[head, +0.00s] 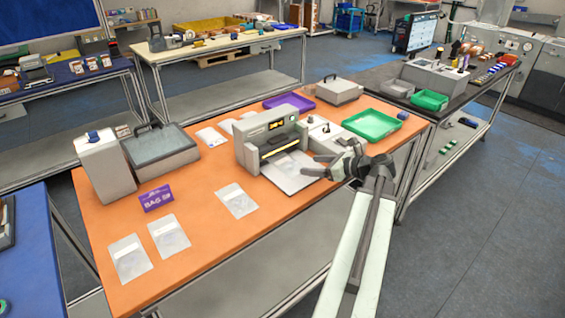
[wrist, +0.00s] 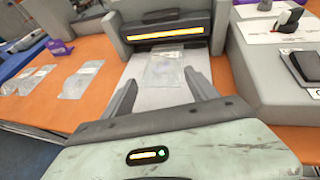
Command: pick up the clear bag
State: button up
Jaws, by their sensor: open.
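A clear bag (wrist: 166,68) lies flat on the pale plate (wrist: 145,98) in front of a grey machine's slot in the wrist view. My gripper (wrist: 163,92) is open, its two fingers apart over the plate, pointing toward the bag. The bag is beyond the fingertips, and nothing is held. In the head view my gripper (head: 308,165) is at the right edge of the plate (head: 289,172). More clear bags lie on the orange table: one left of the machine (head: 236,201) and two near the front left edge (head: 169,236), (head: 130,258).
The grey machine (head: 268,140) stands mid-table, its slot facing the plate. A purple "BAG" sign (head: 156,198) stands by the bags. A green tray (head: 372,125) and grey devices are to the right.

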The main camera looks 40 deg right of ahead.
aim_at(294, 164)
jog(key=b+x, duration=0.3)
jog(key=x, duration=0.5)
jog(key=shift+r, duration=0.1)
grip_shut()
